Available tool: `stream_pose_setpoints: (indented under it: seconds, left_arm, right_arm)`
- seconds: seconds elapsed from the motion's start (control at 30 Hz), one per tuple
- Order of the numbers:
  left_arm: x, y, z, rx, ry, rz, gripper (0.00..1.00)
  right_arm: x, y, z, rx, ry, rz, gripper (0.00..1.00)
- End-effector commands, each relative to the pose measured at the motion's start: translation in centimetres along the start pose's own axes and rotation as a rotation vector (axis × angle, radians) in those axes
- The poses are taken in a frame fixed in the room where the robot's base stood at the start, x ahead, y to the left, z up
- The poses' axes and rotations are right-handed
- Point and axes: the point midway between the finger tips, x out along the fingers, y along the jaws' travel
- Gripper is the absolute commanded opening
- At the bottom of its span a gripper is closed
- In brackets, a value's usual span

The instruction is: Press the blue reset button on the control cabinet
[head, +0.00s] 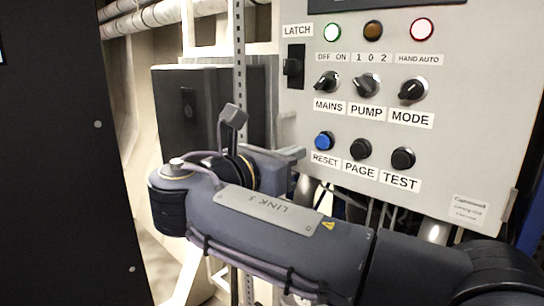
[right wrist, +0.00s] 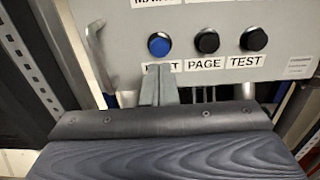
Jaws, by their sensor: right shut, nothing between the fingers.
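The blue reset button (head: 324,141) is on the grey control cabinet (head: 450,130), above the RESET label and left of the black PAGE and TEST buttons. In the right wrist view the blue button (right wrist: 159,45) is just above my right gripper's fingertips (right wrist: 160,70). The fingers are shut with nothing between them and cover part of the RESET label. In the head view my right gripper (head: 297,153) is left of and slightly below the button. I see no contact with the button. My left gripper is not in view.
The black PAGE button (head: 360,149) and TEST button (head: 403,158) are close by on the right. Above are three knobs, three lamps and a LATCH switch (head: 293,67). A metal handle (right wrist: 100,55) stands left of the button. Cables hang below the cabinet.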

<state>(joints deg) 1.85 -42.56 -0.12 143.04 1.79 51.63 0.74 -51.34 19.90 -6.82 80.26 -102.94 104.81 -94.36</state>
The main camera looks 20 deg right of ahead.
Motion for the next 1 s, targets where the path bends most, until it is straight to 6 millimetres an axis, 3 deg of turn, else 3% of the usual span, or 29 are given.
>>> stream_pose_setpoints:
  seconds: [0.1, 0.3, 0.83, 1.0]
  left_arm:
    - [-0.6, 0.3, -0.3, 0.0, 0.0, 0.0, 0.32]
    - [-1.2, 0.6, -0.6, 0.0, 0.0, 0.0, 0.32]
    - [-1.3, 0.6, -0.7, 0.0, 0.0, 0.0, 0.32]
    - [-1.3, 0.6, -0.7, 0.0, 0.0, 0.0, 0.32]
  right_arm:
    - [2.5, -0.1, 0.2, 0.0, 0.001, -0.002, 0.0]
    - [5.2, 0.0, 0.1, -0.001, 0.0, -0.001, 0.0]
    - [6.2, 0.0, 0.0, 0.001, 0.0, 0.0, 0.0]
    - [8.1, 0.0, 0.0, 0.001, 0.0, -0.002, 0.0]
